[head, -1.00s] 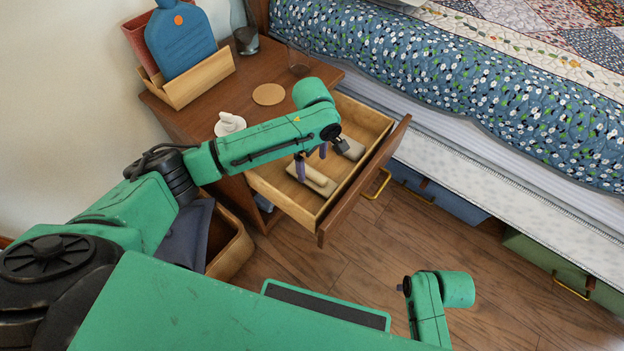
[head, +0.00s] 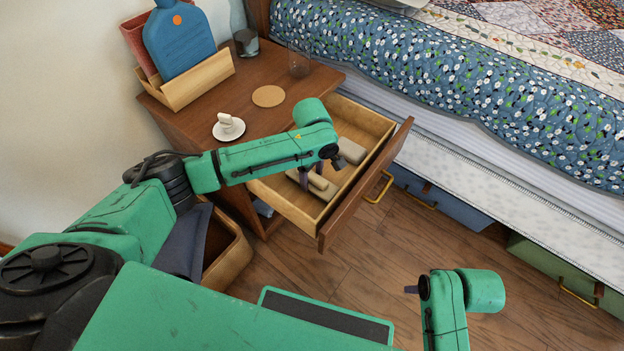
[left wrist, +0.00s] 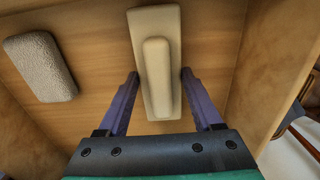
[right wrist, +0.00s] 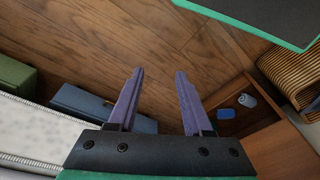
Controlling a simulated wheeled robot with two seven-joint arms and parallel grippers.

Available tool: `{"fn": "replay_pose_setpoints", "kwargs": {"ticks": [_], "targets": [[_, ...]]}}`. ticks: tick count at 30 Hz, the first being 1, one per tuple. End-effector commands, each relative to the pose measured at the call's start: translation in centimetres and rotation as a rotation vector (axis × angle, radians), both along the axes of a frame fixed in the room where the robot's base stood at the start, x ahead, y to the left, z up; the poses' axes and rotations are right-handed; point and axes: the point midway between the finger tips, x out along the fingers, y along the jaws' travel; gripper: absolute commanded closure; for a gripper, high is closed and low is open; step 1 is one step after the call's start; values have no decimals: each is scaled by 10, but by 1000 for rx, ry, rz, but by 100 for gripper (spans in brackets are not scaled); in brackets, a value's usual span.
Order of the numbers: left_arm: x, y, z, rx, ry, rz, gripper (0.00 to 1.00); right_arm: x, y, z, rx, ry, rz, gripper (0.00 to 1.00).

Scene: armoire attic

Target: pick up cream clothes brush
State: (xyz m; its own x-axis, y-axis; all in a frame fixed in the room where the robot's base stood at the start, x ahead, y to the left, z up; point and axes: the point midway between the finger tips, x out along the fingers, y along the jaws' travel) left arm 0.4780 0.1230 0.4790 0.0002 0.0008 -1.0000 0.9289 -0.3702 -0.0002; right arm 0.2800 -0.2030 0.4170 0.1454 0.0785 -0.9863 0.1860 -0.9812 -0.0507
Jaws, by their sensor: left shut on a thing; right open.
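The cream clothes brush (head: 320,186) lies in the open drawer, partly hidden by my left gripper (head: 318,178). In the left wrist view, the cream brush (left wrist: 157,60) is a long block with a raised, narrower handle along its middle. My left gripper (left wrist: 158,76) has one purple finger on each side of the brush and is shut on it. The brush appears to be still at the drawer floor. My right gripper (right wrist: 160,74) is open and empty above the wooden floor; it also shows in the head view (head: 411,290).
A grey-beige textured block (left wrist: 40,66) lies beside the brush in the drawer (head: 362,190). The nightstand (head: 205,115) holds a cork coaster (head: 268,96), a white cup on a saucer (head: 229,128) and a glass (head: 299,60). The bed (head: 450,100) stands right of the drawer.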

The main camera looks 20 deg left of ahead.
Motion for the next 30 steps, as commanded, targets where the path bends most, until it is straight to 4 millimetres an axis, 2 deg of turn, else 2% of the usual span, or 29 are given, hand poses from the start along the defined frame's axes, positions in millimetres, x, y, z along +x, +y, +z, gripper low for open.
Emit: {"fn": "replay_pose_setpoints", "kwargs": {"ticks": [5, 8, 11, 17, 21, 25, 30], "targets": [[0, 0, 5, -1, -1, 0, 96, 1, 0, 2, 1, -3, -1, 50], [1, 0, 16, -2, -1, 1, 96, 2, -1, -11, -5, 3, -4, 50], [1, 0, 37, -2, -2, 0, 96, 1, -3, -27, -13, 10, -8, 50], [1, -1, 108, -3, -4, 0, 96, -10, -14, -79, -37, 25, -25, 50], [1, -1, 157, -4, -4, -1, 96, -29, -25, -113, -53, 34, -34, 50], [1, -1, 187, -2, -2, 0, 96, -42, -29, -131, -59, 34, -31, 50], [1, 0, 201, -1, -1, 1, 96, -50, -31, -140, -61, 35, -26, 50]]}}
